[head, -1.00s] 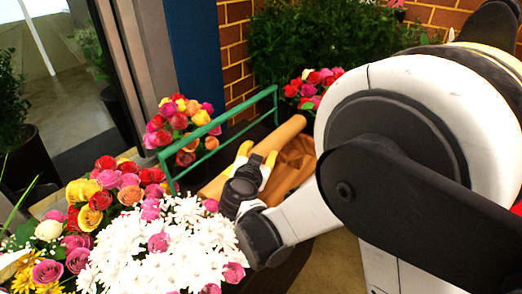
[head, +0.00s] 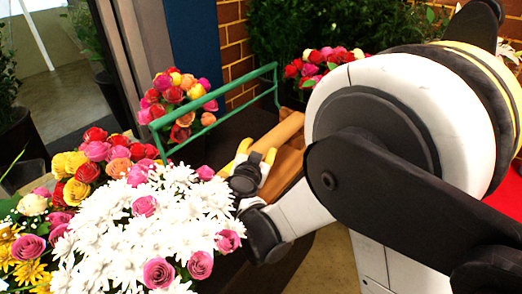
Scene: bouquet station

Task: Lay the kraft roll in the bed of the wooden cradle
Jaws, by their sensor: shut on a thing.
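The gripper and my arm hide part of the roll and paper.
A green metal frame (head: 222,98) stands just behind and left of the roll. White daisies (head: 150,238) and roses (head: 108,158) crowd the front left. A rose bouquet (head: 180,100) stands behind the frame, and another (head: 318,66) near the brick wall (head: 232,42).

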